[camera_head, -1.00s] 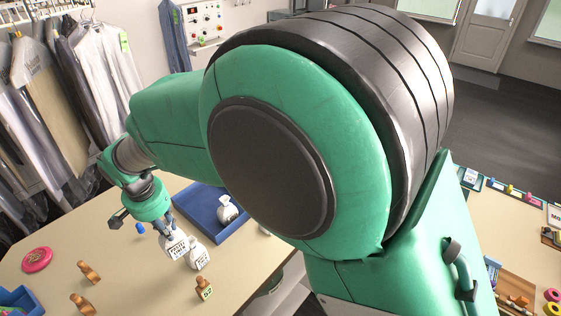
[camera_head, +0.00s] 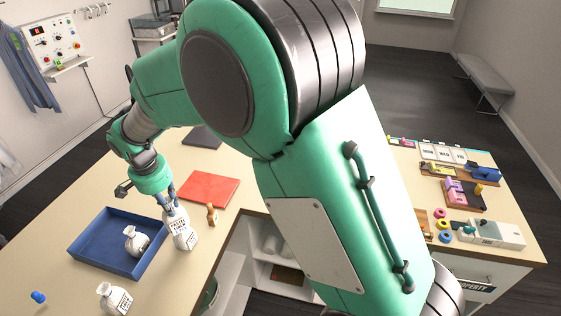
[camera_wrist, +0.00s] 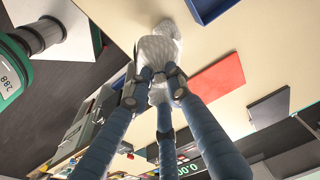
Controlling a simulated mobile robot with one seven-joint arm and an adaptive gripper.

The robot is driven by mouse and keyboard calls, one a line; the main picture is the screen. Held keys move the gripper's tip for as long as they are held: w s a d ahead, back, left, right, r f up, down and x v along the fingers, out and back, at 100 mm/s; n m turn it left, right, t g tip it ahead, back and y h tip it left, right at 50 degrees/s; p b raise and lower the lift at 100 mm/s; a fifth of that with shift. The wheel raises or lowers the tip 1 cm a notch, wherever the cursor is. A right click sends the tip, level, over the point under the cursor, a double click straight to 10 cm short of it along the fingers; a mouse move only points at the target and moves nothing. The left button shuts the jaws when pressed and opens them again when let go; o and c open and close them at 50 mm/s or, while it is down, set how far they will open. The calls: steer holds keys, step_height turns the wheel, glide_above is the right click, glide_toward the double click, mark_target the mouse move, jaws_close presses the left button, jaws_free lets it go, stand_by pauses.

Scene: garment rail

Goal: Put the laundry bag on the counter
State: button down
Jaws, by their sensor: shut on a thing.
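A small white laundry bag with a printed label (camera_head: 181,232) hangs upright below my gripper (camera_head: 169,200), at the right of the blue tray. My gripper's fingers are shut around the bag's neck. In the wrist view, the white bag (camera_wrist: 160,48) shows just beyond my gripper (camera_wrist: 157,82). I cannot tell whether its bottom touches the counter. A similar white bag (camera_head: 136,242) is in the blue tray, and another (camera_head: 115,298) stands on the beige counter (camera_head: 190,280) at lower left.
The blue tray (camera_head: 88,257) lies left of the held bag. A red flat pad (camera_head: 208,187), a small wooden figure (camera_head: 212,214) and a dark flat pad (camera_head: 202,137) lie on the counter's right part. A second counter (camera_head: 500,212) with many small items stands at right.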

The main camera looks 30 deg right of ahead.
steer(key=s+d+m, duration=0.2)
steer(key=d+m, duration=0.1)
steer(key=d, duration=1.2)
steer(key=s+d+m+g, duration=0.1)
steer(key=s+d+m, duration=0.25)
steer(key=d, duration=1.15)
steer(key=s+d+m, duration=0.1)
steer(key=d+m, duration=0.3)
steer(key=d, duration=1)
step_height(320, 180, down, 11)
steer(key=shift+s+d+h, duration=0.25)
steer(key=shift+d+h, duration=0.05)
steer(key=shift+w+d, duration=0.1)
steer(key=w+d, duration=0.3)
steer(key=w, duration=0.4)
steer(key=w+d+f, duration=0.1)
steer(key=w+d, duration=0.2)
steer(key=w, duration=0.4)
steer(key=shift+w+f+p, duration=0.25)
steer(key=shift+p, duration=0.2)
steer(key=shift+d, duration=0.1)
steer(key=shift+f, duration=1.75)
